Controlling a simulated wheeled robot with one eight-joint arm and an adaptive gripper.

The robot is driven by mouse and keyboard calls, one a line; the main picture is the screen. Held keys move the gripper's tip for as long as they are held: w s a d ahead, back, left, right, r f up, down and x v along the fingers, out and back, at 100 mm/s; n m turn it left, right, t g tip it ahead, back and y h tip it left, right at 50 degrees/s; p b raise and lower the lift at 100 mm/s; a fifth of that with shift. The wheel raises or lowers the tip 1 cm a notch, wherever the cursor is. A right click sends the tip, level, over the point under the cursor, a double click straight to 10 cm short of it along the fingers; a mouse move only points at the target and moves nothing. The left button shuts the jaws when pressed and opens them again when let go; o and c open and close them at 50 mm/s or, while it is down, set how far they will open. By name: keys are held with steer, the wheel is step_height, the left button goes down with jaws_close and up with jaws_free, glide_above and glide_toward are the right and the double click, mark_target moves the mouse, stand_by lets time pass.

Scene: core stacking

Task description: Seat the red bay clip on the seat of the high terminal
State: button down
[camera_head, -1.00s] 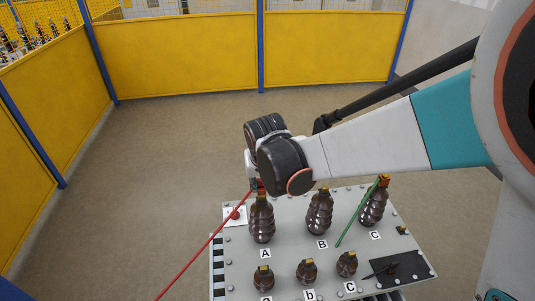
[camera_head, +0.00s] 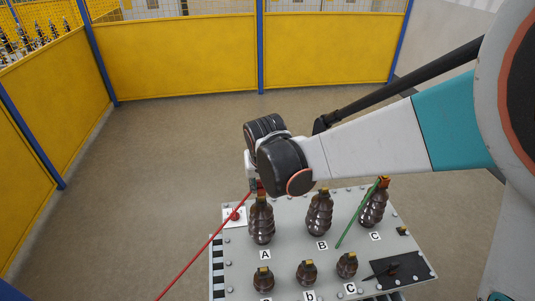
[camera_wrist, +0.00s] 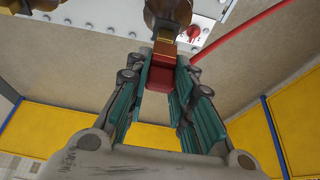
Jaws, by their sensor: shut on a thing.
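The red bay clip (camera_wrist: 162,78) is between the teal pads of my gripper (camera_wrist: 165,85) in the wrist view, and the jaws are shut on it. In the head view my gripper (camera_head: 257,184) is at the top of the tall brown terminal A (camera_head: 261,222), mostly hidden by my wrist. In the wrist view an orange-brown block (camera_wrist: 165,50) at the terminal's top lies right by the clip. I cannot tell whether the clip touches the seat or rests on it. A red cable (camera_head: 205,245) runs from the clip area down to the lower left.
Tall terminals B (camera_head: 319,214) and C (camera_head: 373,208) stand to the right; a green rod (camera_head: 357,213) slants from C's top. Several small terminals (camera_head: 306,272) stand in front. A red knob (camera_head: 235,215) is left of A. A black pad (camera_head: 405,270) lies at right.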

mark_target(261, 187)
steer(key=shift+f+b, duration=1.35)
steer(key=shift+f, duration=0.35)
steer(key=c, duration=1.3)
jaws_free()
steer(key=shift+r, duration=0.15)
